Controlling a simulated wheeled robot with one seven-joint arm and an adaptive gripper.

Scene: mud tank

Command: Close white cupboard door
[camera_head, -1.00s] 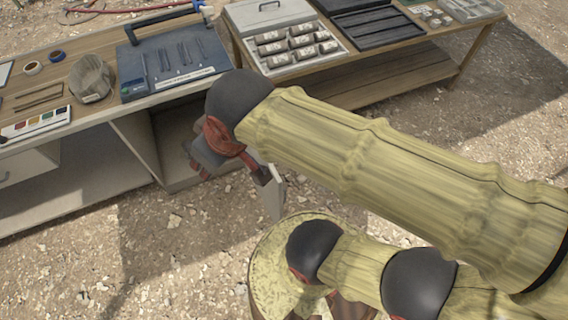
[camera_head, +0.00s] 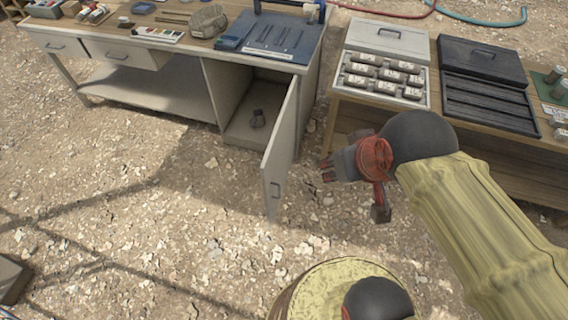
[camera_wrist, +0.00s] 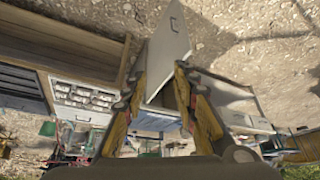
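The white cupboard door (camera_head: 281,150) stands open in the head view, swung outward from the right side of the cupboard (camera_head: 226,85) under the left bench. A small dark handle sits low near its free edge. The door also shows in the wrist view (camera_wrist: 168,50), beyond the fingers. My gripper (camera_head: 326,169) is just right of the door, its fingers pointing left toward the outer face, with a visible gap between. In the wrist view its two fingers (camera_wrist: 160,88) are spread apart, with nothing held between them.
The right bench (camera_head: 490,160) stands close behind my gripper, bearing trays and cases. A round yellowish top (camera_head: 330,283) is in front, below my arm. The gravel left of the door is clear.

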